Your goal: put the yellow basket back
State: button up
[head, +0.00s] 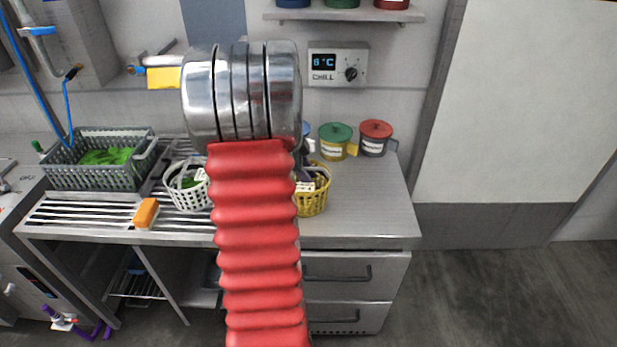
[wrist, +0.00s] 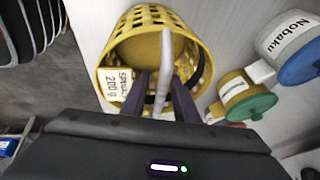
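The yellow basket (head: 317,199) stands upright on the steel counter in the head view, partly hidden behind my red arm.
A white basket (head: 187,191) with greens, an orange sponge (head: 146,213) and a grey crate (head: 67,172) of greens are to the left. Green-lidded (head: 335,141) and red-lidded (head: 375,138) canisters stand behind the yellow basket. The counter's right front is clear.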

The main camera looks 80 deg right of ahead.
jog(key=v, duration=1.2)
jog(key=shift+a, duration=0.1)
dwell(0.7)
jog(key=w+a+r+n+t, duration=0.2)
jog(key=w+a+n, duration=0.35)
jog(key=a, duration=0.35)
jog(key=w+a+r+n+t+h, duration=0.1)
jog(key=w+a+r+n, duration=0.1)
jog(key=w+a+n, duration=0.55)
jog(key=w+a+r+n+t, duration=0.1)
jog(key=w+a+n+t, duration=0.3)
jog(key=a, duration=0.6)
jog(key=s+a+f+n+t+y, duration=0.1)
jog(key=s+a+n+t+y, duration=0.1)
jog(key=a+n, duration=1.4)
jog(key=a+y, duration=0.1)
jog(key=a, duration=0.9)
jog(key=shift+n+y, duration=0.4)
